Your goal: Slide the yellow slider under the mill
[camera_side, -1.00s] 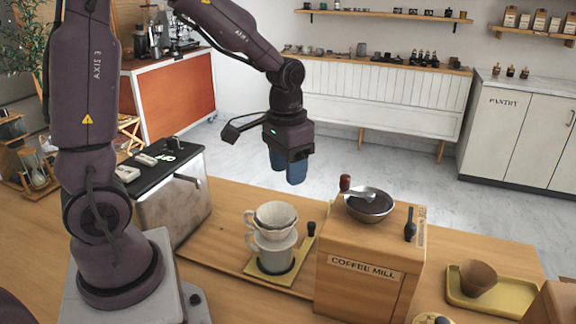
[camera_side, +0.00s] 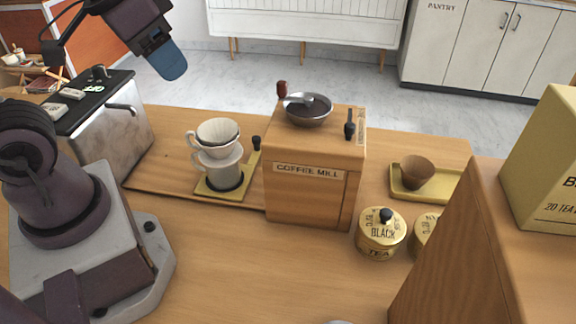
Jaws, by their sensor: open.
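The yellow slider (camera_side: 208,191) is a flat plate with an upright black knob (camera_side: 256,143) at its back right corner. It lies on a wooden track just left of the mill. A white mug (camera_side: 217,170) with a white dripper (camera_side: 217,133) on top stands on it. The coffee mill (camera_side: 312,187) is a wooden box with a metal bowl and a red-brown crank knob on top. My gripper (camera_side: 172,66) hangs high at the upper left, behind and above the slider, apart from everything. It holds nothing; its blue fingers overlap from this side.
A steel machine (camera_side: 110,130) stands left of the slider. A large wooden box (camera_side: 470,260) fills the right front.

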